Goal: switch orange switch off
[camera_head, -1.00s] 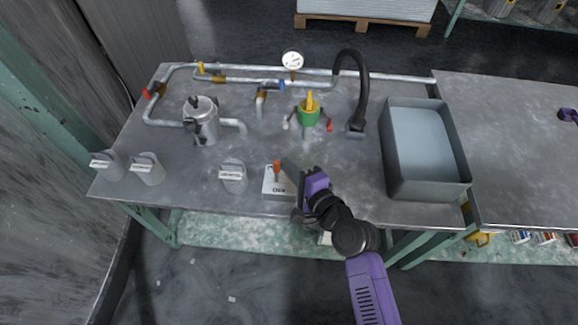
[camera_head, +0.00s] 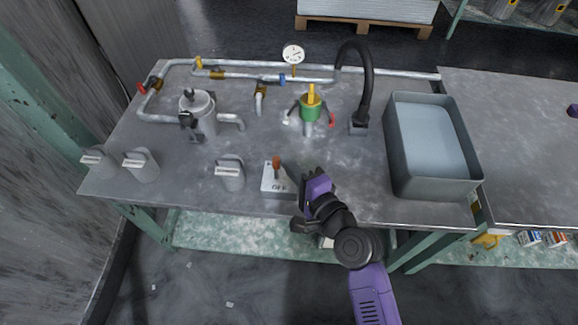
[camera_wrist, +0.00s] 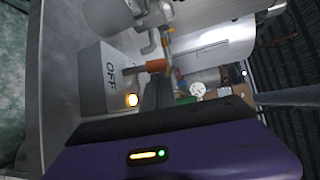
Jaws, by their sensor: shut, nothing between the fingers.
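The switch is a pale box (camera_head: 278,188) near the table's front edge, with the word OFF on it. Its orange lever (camera_head: 276,163) sticks up from the box toward the back; its exact tilt is hard to tell. In the wrist view the box (camera_wrist: 88,75) is at the left, the lever (camera_wrist: 157,66) points right, and a small lamp (camera_wrist: 132,100) glows beside it. My gripper (camera_head: 307,180) is just right of the box, apart from the lever. Its dark fingers also show in the wrist view (camera_wrist: 160,92), shut and empty.
A grey handled block (camera_head: 230,175) stands left of the switch, with others farther left. A metal pot (camera_head: 197,112), pipes, a green valve piece (camera_head: 311,108) and a black hose (camera_head: 362,95) stand behind. A grey bin (camera_head: 392,150) is at the right.

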